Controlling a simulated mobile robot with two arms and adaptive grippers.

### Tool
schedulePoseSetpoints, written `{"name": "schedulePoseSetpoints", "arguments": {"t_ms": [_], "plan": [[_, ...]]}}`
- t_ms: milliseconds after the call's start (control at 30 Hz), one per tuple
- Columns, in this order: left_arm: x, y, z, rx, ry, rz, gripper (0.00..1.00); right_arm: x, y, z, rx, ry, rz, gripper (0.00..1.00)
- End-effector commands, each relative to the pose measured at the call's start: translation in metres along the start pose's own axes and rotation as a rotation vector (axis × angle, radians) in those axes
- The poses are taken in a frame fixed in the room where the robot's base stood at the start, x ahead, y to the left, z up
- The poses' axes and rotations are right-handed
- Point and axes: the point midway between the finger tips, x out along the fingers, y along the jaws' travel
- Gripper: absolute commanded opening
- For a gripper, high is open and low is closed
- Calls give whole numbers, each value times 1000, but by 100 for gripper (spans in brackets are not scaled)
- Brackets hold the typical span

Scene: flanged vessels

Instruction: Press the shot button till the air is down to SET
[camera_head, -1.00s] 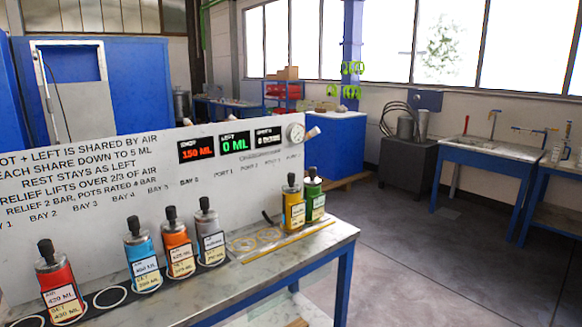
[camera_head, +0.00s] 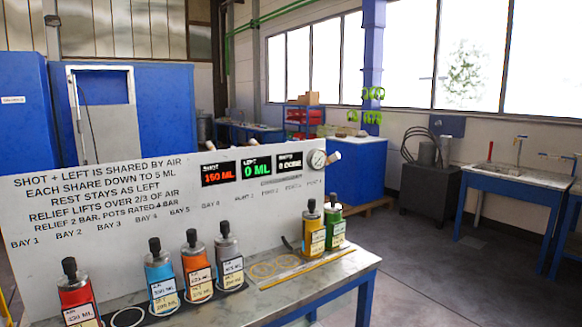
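Several pots with black tops and labels stand on the bench: a red pot (camera_head: 77,297), a blue pot (camera_head: 160,283), an orange pot (camera_head: 197,270) and a grey pot (camera_head: 229,262) along the bays. A yellow pot (camera_head: 312,235) and a green pot (camera_head: 335,226) stand at the right end by the ports. Their AIR and SET figures are too small to read surely. On the white panel (camera_head: 120,200), a red display (camera_head: 221,173) reads 150 ML and a green display (camera_head: 256,167) reads 0 ML. I cannot make out a shot button. Neither gripper is in view.
A small black lever (camera_head: 287,243) and yellow-marked rings lie on the bench (camera_head: 345,267) near the ports. Open floor (camera_head: 420,270) lies right of the bench. A blue sink table (camera_head: 500,195) stands farther right.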

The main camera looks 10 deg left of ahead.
Motion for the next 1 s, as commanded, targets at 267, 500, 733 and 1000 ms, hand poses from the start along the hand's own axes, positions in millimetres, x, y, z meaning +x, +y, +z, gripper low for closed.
{"name": "schedulePoseSetpoints", "arguments": {"t_ms": [267, 500, 733, 1000], "plan": [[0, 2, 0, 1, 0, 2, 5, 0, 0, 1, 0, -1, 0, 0], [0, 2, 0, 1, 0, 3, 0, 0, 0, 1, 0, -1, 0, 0], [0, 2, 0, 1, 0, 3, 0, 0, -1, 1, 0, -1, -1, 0], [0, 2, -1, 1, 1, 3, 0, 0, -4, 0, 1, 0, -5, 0]]}}
